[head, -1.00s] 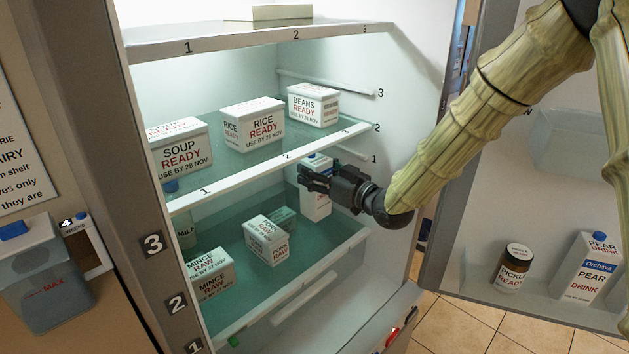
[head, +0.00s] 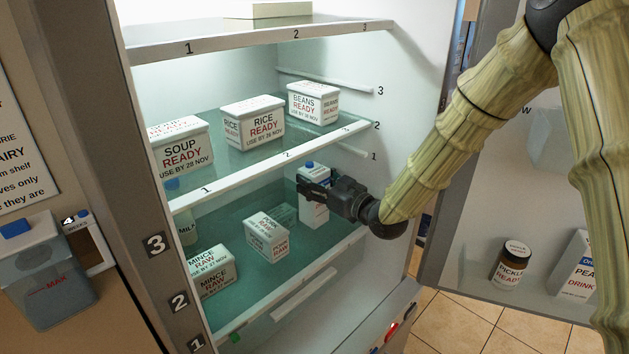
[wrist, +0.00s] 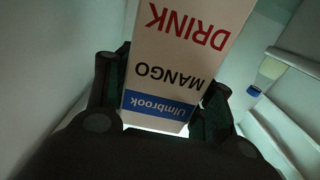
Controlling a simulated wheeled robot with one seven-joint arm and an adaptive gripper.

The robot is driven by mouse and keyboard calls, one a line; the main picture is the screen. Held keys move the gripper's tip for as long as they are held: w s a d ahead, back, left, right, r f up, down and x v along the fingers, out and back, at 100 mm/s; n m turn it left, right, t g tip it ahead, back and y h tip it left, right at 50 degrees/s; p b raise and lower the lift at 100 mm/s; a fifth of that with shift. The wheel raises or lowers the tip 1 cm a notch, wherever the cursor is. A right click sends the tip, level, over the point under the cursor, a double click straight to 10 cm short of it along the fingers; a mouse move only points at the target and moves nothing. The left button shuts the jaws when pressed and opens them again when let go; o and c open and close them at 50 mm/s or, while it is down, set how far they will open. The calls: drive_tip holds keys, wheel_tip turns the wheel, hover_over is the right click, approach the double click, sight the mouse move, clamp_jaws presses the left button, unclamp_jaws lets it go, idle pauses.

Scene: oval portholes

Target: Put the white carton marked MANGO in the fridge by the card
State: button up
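The white carton marked MANGO (head: 314,207) stands upright at the right rear of the fridge's lower glass shelf (head: 236,291). It has a blue cap and shows close up in the wrist view (wrist: 185,55), with its Uimbrook band and the words MANGO and DRINK upside down. My gripper (head: 318,191) is at the carton's upper part. In the wrist view the fingers (wrist: 160,95) lie on both sides of the carton. Whether both pads touch it cannot be made out. The carton's base appears to be at the shelf. The card (head: 20,150) on the left is only partly in view.
Boxes of pork (head: 267,238) and mince (head: 212,271) and a milk bottle (head: 186,225) share the lower shelf. Soup (head: 181,150), rice (head: 253,125) and beans (head: 313,104) stand on the shelf above. The open door on the right holds a pickle jar (head: 511,267) and a pear carton (head: 575,268).

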drive_tip(key=o, duration=0.4)
drive_tip(key=shift+o, duration=0.2)
drive_tip(key=shift+r, duration=0.15)
drive_tip(key=b+v, duration=0.2)
drive_tip(key=v, duration=1)
